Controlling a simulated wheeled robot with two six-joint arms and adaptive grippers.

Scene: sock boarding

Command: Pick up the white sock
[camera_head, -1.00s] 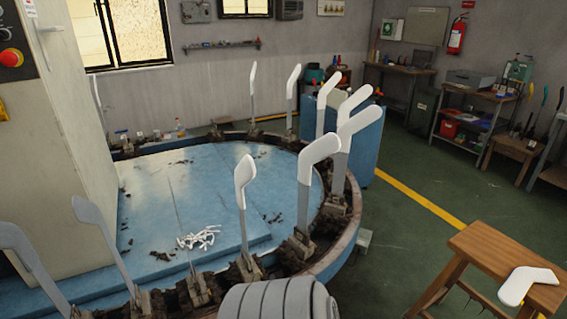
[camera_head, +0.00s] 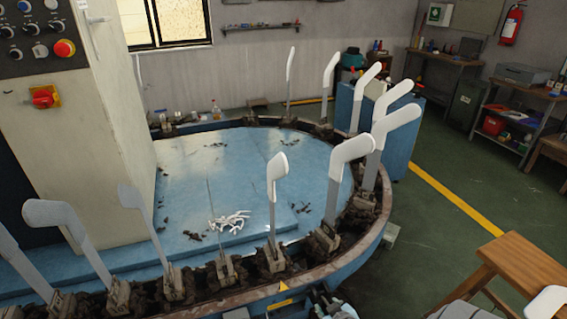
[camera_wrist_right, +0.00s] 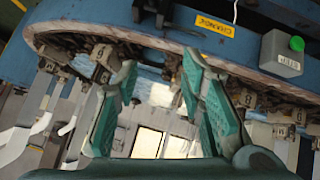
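A white sock (camera_head: 547,304) lies flat on the wooden stool (camera_head: 530,262) at the lower right of the head view, cut off by the picture's edge. Other white socks (camera_head: 352,150) stand upright on flat metal forms around the round machine. My left gripper is in neither view.
The round blue machine (camera_head: 370,245) fills the middle, its rim lined with upright forms in clamps. Thin white strips (camera_head: 229,221) lie on its platform. A control cabinet (camera_head: 95,120) stands left. Green floor (camera_head: 440,235) is clear between machine and stool.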

